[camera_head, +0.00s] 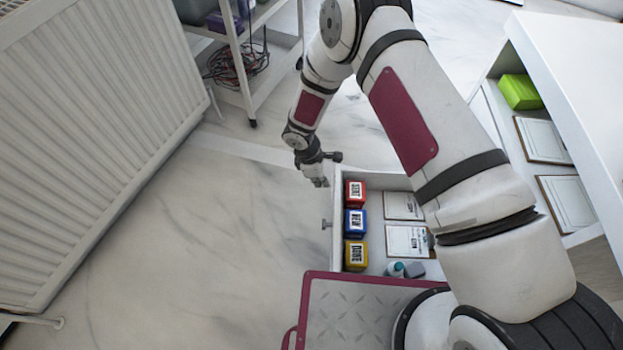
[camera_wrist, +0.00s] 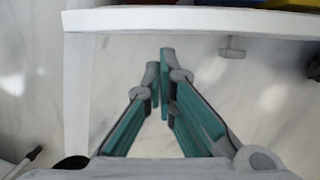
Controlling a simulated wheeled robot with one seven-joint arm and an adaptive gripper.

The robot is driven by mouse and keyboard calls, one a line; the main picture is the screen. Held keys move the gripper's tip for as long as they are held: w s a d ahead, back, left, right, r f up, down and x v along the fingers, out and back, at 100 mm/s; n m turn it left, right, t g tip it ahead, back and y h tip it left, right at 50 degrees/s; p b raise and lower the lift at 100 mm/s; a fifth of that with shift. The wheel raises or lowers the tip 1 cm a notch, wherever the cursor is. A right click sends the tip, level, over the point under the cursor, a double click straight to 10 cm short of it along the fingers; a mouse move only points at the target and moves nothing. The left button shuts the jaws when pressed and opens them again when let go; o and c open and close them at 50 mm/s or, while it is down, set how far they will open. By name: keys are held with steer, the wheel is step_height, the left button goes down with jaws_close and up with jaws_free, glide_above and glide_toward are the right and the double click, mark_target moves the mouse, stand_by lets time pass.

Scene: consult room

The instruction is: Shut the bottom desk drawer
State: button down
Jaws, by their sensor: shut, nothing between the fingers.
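The open white desk drawer (camera_head: 338,245) sticks out to the left of the white desk in the head view. A small grey knob (camera_head: 327,224) is on its front; the knob (camera_wrist: 232,48) also shows in the wrist view, below the drawer's white top edge (camera_wrist: 190,18). My gripper (camera_head: 320,182) is shut and empty, beside the drawer's far front corner. In the wrist view its closed fingertips (camera_wrist: 166,52) point toward the drawer front, left of the knob. I cannot tell whether they touch it.
The drawer holds a red box (camera_head: 356,194), a blue box (camera_head: 355,222), a yellow box (camera_head: 356,254) and papers (camera_head: 403,206). The white desk (camera_head: 585,75) stands at the right. A radiator (camera_head: 95,130) and shelf cart (camera_head: 245,75) stand at the left. The floor between is clear.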

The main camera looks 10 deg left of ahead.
steer(key=shift+d, duration=0.45)
steer(key=shift+d, duration=0.1)
